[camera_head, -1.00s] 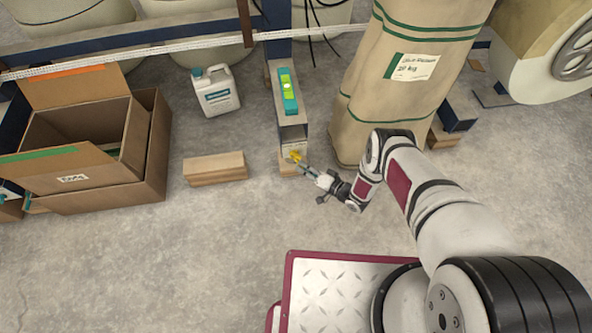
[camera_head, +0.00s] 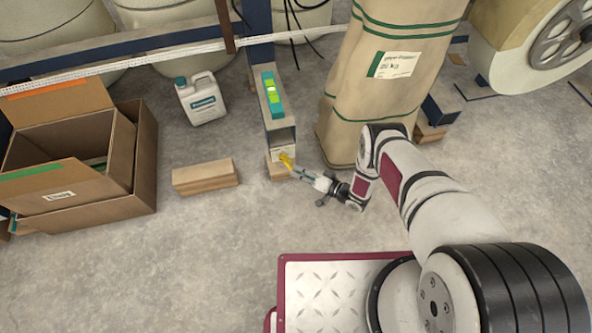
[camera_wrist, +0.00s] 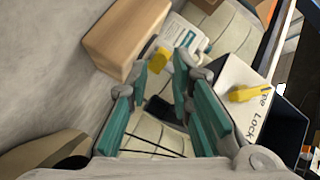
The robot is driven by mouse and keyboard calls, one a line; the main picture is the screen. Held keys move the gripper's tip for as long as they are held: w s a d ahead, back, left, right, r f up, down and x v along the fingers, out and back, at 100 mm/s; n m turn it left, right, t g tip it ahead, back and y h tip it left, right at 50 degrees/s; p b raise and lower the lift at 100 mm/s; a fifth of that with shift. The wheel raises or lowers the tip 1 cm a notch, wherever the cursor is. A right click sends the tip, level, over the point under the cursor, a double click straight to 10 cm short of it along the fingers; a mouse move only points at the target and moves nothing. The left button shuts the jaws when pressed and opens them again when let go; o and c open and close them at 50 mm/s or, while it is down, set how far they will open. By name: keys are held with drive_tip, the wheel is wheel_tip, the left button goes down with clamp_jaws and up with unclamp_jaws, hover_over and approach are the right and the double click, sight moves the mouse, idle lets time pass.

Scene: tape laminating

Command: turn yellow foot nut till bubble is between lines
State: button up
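The yellow foot nut (camera_head: 286,160) is at the near lower end of a grey beam (camera_head: 280,128). A teal level (camera_head: 271,93) with a bright green vial lies on top; its bubble and lines are too small to read. My gripper (camera_head: 294,169) is low beside the nut, reaching from the right. In the wrist view its teal fingers (camera_wrist: 162,68) are apart. A yellow piece (camera_wrist: 160,60), seemingly a tab of the nut, shows between or just beyond the fingertips; I cannot tell whether they touch it. A second yellow lever (camera_wrist: 250,93) sits on a white plate marked "Lock".
A wooden block (camera_head: 206,176) lies left of the beam, with a white jug (camera_head: 202,98) behind it. Open cardboard boxes (camera_head: 145,150) stand at the left. A large paper sack (camera_head: 350,110) stands close at the right. The floor in front is clear.

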drive_tip(key=v, duration=0.9)
drive_tip(key=shift+s+d, duration=0.15)
drive_tip(key=shift+d, duration=0.1)
drive_tip(key=shift+r, duration=0.15)
drive_tip(key=shift+r, duration=0.1)
